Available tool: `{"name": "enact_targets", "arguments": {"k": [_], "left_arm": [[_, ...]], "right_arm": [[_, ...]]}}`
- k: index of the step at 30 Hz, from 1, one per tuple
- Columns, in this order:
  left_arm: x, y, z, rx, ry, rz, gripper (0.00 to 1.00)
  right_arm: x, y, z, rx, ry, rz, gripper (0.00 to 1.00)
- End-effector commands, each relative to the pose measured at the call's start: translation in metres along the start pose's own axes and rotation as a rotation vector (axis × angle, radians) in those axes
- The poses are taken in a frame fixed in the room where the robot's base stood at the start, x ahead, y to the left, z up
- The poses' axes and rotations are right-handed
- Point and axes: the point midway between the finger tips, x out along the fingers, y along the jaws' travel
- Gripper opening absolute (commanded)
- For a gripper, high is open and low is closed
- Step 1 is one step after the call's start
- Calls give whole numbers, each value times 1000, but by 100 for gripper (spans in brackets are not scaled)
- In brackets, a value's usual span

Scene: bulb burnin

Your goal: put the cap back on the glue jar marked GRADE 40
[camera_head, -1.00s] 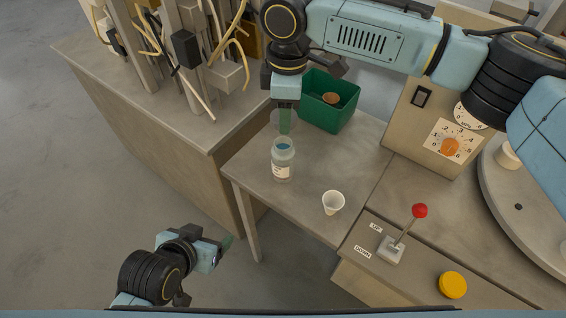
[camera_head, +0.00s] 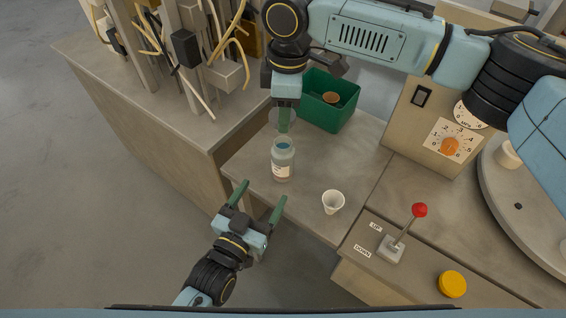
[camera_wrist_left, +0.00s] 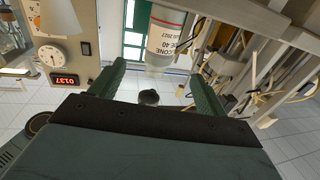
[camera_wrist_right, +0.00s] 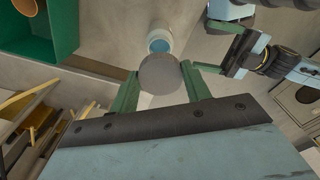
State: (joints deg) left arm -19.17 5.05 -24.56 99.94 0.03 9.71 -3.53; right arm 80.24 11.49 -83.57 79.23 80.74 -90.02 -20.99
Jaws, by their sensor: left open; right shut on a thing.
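The glue jar (camera_head: 283,170), clear with a white label and blue contents, stands upright and uncapped on the table. In the left wrist view the jar's label (camera_wrist_left: 167,38) shows "40". My right gripper (camera_head: 284,124) points down above the jar. It is shut on the cap, a grey disc (camera_wrist_right: 160,75) in the right wrist view, held apart from the jar mouth (camera_wrist_right: 160,42). My left gripper (camera_head: 260,195) is open and empty, in front of the table edge, its fingers pointing toward the jar but short of it.
A white cup (camera_head: 333,202) stands right of the jar. A green bin (camera_head: 345,115) with a brown round thing is behind. A red-knobbed lever (camera_head: 405,232) and a yellow button (camera_head: 453,285) are at right. A bench with cables (camera_head: 140,110) is at left.

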Motion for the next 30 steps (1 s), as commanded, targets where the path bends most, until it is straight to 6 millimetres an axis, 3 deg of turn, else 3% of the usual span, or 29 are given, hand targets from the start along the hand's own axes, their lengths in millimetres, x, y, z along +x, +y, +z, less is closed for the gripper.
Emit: {"name": "enact_targets", "arguments": {"k": [10, 24, 30], "left_arm": [[11, 0, 0, -1, 0, -1, 75], [95, 0, -1, 0, -1, 0, 75], [115, -1, 0, 0, -2, -1, 75]], "right_arm": [[0, 0, 0, 0, 0, 0, 26], [0, 0, 0, 0, 0, 0, 26], [0, 0, 0, 0, 0, 0, 26]]}}
